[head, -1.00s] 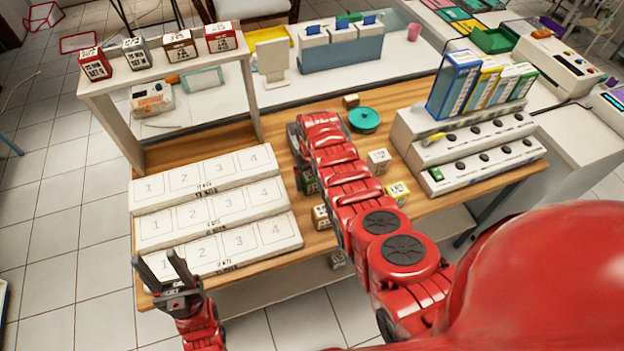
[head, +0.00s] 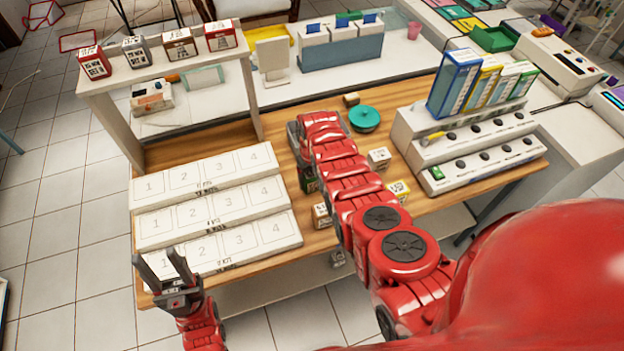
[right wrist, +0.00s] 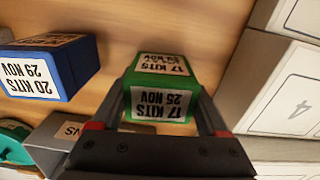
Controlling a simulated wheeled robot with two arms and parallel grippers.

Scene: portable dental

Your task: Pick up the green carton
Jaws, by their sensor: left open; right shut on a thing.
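The green carton (right wrist: 164,80), with a label reading 17 KITS 25 NOV, is between the fingers of my right gripper (right wrist: 165,118) in the right wrist view. The right gripper is shut on it. In the head view only a dark green edge of the carton (head: 309,182) shows beside my right arm, which hides the rest. Whether it touches the table I cannot tell. My left gripper (head: 165,266) is open and empty in front of the near left corner of the white numbered steps.
White steps with numbered slots (head: 212,222) stand left of the carton. A blue carton (right wrist: 48,68) and a grey carton (right wrist: 55,140) are close to the right gripper. Small cartons (head: 379,158) and a teal round thing (head: 364,117) stand on the wooden table.

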